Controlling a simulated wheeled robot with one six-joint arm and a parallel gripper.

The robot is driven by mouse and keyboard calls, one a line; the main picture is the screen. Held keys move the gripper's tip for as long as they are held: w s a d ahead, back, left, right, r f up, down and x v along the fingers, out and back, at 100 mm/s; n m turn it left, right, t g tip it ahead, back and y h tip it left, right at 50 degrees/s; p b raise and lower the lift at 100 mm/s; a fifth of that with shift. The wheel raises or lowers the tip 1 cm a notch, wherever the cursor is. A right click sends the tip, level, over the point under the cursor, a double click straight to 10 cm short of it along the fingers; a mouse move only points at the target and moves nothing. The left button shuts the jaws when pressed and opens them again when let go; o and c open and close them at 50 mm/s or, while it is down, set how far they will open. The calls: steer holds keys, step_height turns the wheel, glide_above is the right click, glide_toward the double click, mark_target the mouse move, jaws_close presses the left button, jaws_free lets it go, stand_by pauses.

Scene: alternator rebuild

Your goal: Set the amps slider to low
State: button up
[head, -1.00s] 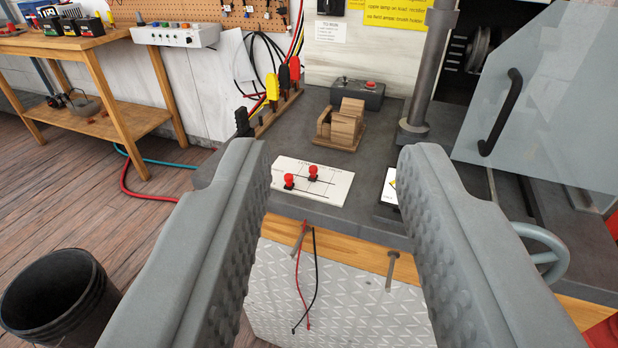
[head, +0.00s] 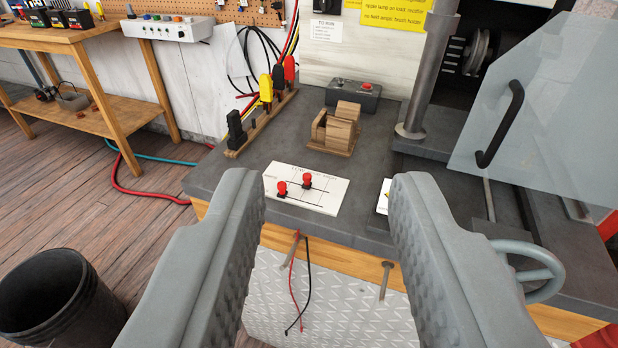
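A white slider panel (head: 322,196) lies on the dark bench top, past my fingertips. It has two red-knobbed sliders on dark slots. One red knob (head: 281,188) sits nearer and to the left; the other red knob (head: 307,180) sits farther back, near the middle of its slot. The printed labels are too small to read surely, so I cannot tell which slider is amps. My gripper (head: 325,185) is open and empty, its fingers wide apart in front of the panel, touching nothing.
A wooden block holder (head: 337,130) and a grey box with a red button (head: 353,96) stand behind the panel. Clamps (head: 266,88) stand at the back left. A clear guard (head: 545,100) and handwheel (head: 530,270) are at right. Leads hang from the front edge.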

steer(key=w+n+g, duration=0.2)
steer(key=w+g, duration=0.5)
steer(key=w, duration=0.8)
steer(key=n+g, duration=0.3)
steer(key=g, duration=0.6)
glide_above(307, 175)
step_height(307, 175, down, 4)
steer(key=f, duration=0.1)
steer(key=shift+g, duration=0.3)
step_height(307, 175, down, 17)
jaws_close()
